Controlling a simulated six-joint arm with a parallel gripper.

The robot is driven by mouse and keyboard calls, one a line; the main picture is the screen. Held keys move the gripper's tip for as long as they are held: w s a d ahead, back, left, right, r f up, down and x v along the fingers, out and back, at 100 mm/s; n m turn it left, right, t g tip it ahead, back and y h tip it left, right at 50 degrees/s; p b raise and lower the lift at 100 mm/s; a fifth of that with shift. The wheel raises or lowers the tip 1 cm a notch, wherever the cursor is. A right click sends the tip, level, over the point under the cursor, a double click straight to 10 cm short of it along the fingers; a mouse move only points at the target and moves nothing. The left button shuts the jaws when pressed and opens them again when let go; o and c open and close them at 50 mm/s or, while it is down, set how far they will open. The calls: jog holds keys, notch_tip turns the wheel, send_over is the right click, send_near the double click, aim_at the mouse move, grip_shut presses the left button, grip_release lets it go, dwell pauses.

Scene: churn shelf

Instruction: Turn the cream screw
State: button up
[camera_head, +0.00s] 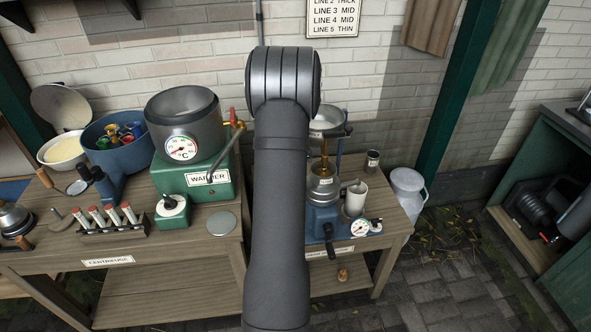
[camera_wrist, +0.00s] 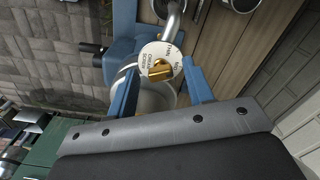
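The cream screw (camera_wrist: 160,69) is a brass knob on a round white dial (camera_wrist: 152,52) in the wrist view. The dial carries the words cream screw, thin and mid. It sits beside a curved grey metal pipe (camera_wrist: 174,20). My gripper (camera_wrist: 158,77) shows two blue fingers spread apart, one on each side of the knob in the picture. I cannot tell whether either finger touches it. The blue separator (camera_head: 322,216) stands on the right bench in the head view. My arm hides my gripper there, and I cannot make out the brass knob.
A sign (camera_head: 333,17) on the wall lists lines with thick, mid and thin. A green warmer (camera_head: 194,180) stands on the left bench. A milk can (camera_head: 408,190) stands beyond the right bench.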

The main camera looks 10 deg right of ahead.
jog(key=c, duration=0.9)
jog(key=shift+n, duration=2.6)
jog(key=shift+c, duration=0.2)
jog(key=o, duration=1)
notch_tip(320, 180, up, 17)
jog(key=shift+r, duration=0.2)
